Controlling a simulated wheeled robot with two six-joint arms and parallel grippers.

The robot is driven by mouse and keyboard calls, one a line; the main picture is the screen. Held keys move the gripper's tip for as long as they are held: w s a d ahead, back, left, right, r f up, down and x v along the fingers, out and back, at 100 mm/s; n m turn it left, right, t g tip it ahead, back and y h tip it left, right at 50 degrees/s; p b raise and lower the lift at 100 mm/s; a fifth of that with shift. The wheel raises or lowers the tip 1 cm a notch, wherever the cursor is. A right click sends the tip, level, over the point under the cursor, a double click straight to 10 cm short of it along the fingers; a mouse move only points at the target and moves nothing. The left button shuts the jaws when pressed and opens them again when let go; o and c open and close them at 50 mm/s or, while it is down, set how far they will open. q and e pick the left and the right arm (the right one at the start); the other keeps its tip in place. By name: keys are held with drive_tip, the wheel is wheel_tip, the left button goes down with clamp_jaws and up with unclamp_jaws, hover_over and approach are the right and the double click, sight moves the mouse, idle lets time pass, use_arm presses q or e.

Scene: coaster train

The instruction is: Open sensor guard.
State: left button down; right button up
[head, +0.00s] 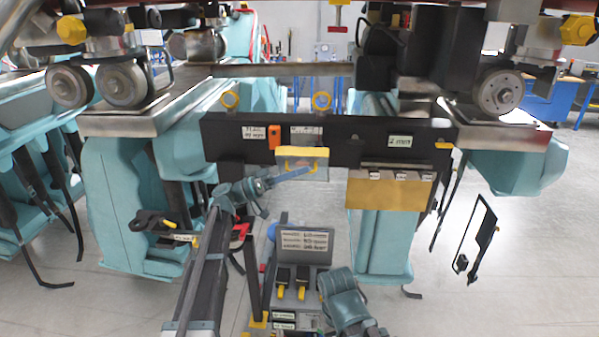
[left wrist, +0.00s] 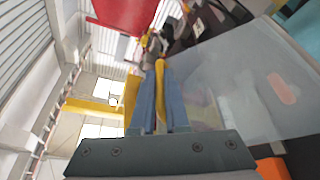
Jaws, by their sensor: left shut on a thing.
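The sensor guard (head: 315,164) hangs on the front of the dark beam, below a yellow top strip (head: 302,152). My left gripper (head: 307,169) reaches it from the lower left, its blue fingers shut on the guard's yellow handle. In the left wrist view the fingers (left wrist: 158,90) close around the yellow handle (left wrist: 161,72). A cloudy, see-through panel (left wrist: 215,95) fills the right of that view and appears to be the guard. How far the guard is tilted is hard to tell.
The dark beam (head: 345,128) carries labels, an orange block (head: 274,137) and two yellow rings. A brass-coloured box (head: 390,189) hangs to the guard's right. A grey panel (head: 303,245) with black-and-yellow levers stands below. Wheels and rails lie above on both sides.

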use_arm(q)
drive_tip(key=c, duration=1.2)
unclamp_jaws()
drive_tip(key=b+v, duration=0.4)
drive_tip(key=v, duration=1)
drive_tip(key=shift+b, duration=0.3)
drive_tip(key=shift+d, duration=0.1)
